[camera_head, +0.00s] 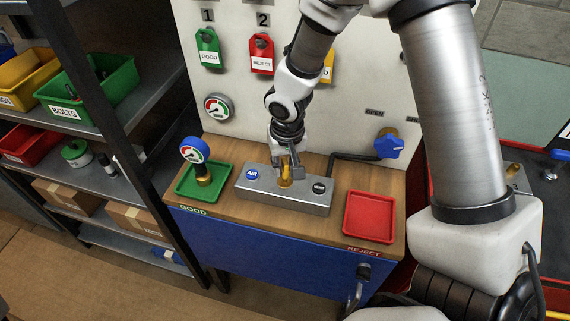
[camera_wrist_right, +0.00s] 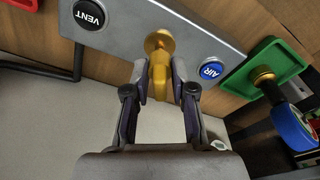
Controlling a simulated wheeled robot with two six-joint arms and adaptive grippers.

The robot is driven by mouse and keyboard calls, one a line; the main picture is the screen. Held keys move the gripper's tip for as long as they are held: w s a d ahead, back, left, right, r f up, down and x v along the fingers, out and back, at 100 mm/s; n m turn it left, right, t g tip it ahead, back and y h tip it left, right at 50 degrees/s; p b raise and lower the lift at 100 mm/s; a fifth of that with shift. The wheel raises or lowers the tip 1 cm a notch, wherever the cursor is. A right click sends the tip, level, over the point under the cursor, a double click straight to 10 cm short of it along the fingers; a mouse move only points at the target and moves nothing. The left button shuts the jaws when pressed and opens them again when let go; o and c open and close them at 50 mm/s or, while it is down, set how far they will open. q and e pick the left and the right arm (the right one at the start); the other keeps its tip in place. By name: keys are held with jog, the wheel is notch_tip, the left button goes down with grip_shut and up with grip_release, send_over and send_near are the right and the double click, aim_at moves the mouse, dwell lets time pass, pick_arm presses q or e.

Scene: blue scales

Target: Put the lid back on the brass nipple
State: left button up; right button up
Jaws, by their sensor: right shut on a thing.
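My right gripper (camera_head: 286,167) is at the middle of the grey metal block on the bench. It is shut on a brass-coloured piece, which also shows between its fingers in the right wrist view (camera_wrist_right: 160,78). I take this piece to be the lid. Beyond it, a round brass part (camera_wrist_right: 158,40), probably the nipple, meets the face of the block (camera_wrist_right: 118,30). In the head view the brass (camera_head: 285,183) is partly covered by the fingers. I cannot tell whether the two brass parts touch or are seated. My left gripper is not in view.
A blue-rimmed gauge (camera_head: 195,150) with a brass base stands in the green tray (camera_head: 218,190). The red tray (camera_head: 369,217) is empty. The block has a blue AIR button (camera_head: 252,174) and a black VENT button (camera_head: 319,187). A white panel rises behind; a blue-handled valve (camera_head: 388,146) is at right.

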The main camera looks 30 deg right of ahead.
dwell(0.7)
jog(key=o, duration=1.3)
jog(key=shift+r+p, duration=2.8)
jog(key=shift+r, duration=0.75)
grip_shut()
jog(key=shift+f, duration=0.15)
